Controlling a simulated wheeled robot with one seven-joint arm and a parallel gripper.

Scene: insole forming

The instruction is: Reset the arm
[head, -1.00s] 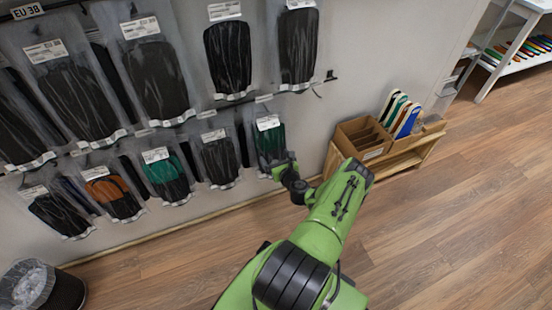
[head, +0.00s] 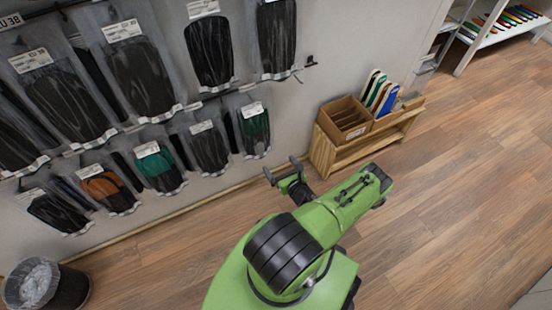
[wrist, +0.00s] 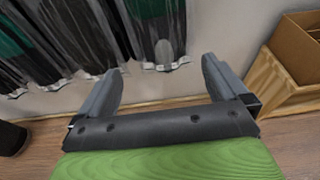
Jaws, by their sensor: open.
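My gripper (head: 282,171) is at the end of my green arm, in front of the wall below the hanging insole packs. In the wrist view my gripper (wrist: 160,85) has its two grey fingers wide apart with nothing between them. The nearest pack, with a dark green insole (head: 255,132), hangs above and to the left of the gripper, apart from it. Packs with dark and green insoles also show beyond the fingers in the wrist view.
A wooden bench (head: 322,152) with a cardboard box (head: 346,121) and several coloured insoles (head: 381,92) stands right of the gripper. A waste bin (head: 72,288) is at lower left. A white shelf (head: 484,38) is at upper right. The wooden floor (head: 450,180) on the right is clear.

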